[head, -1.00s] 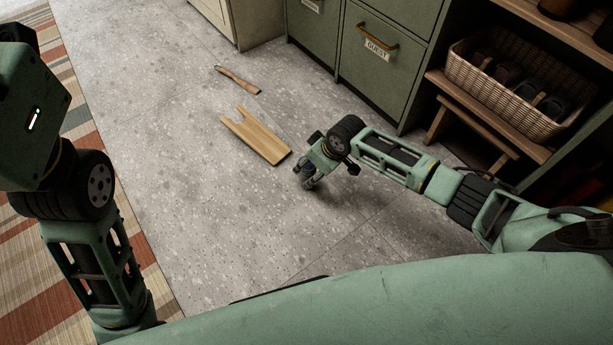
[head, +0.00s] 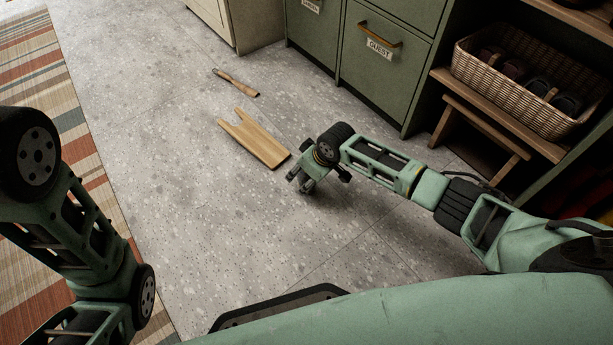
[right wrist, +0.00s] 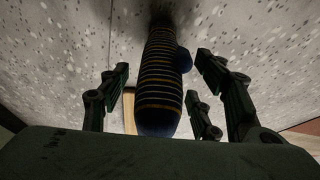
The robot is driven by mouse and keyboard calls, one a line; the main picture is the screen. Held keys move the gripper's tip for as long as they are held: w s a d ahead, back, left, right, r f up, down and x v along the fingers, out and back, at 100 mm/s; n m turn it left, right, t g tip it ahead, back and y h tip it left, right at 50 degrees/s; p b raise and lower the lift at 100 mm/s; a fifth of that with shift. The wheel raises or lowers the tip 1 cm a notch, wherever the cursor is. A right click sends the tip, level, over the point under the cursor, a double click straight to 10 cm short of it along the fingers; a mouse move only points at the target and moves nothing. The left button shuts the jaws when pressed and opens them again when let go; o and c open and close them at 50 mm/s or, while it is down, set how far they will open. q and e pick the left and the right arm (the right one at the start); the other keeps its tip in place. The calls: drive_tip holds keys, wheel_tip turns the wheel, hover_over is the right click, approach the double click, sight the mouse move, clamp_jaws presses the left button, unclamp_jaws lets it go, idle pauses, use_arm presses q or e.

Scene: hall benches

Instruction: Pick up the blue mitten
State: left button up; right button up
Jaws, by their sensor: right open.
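The blue mitten (right wrist: 160,85) has thin yellow stripes and a small thumb bulge on its right side in the right wrist view. It lies between the spread fingers of my right gripper (right wrist: 162,95), with a gap showing on each side. In the head view my right gripper (head: 302,184) is low over the grey floor, pointing down. The mitten is hidden there behind the gripper. The gripper is open and not closed on the mitten. My left arm shows at the left edge of the head view, but its gripper is out of the picture.
A forked wooden board (head: 258,140) lies on the floor close left of my right gripper. A wooden-handled tool (head: 236,84) lies farther back. A striped rug (head: 40,75) lies left.

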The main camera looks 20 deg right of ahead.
drive_tip(key=c, duration=1.2)
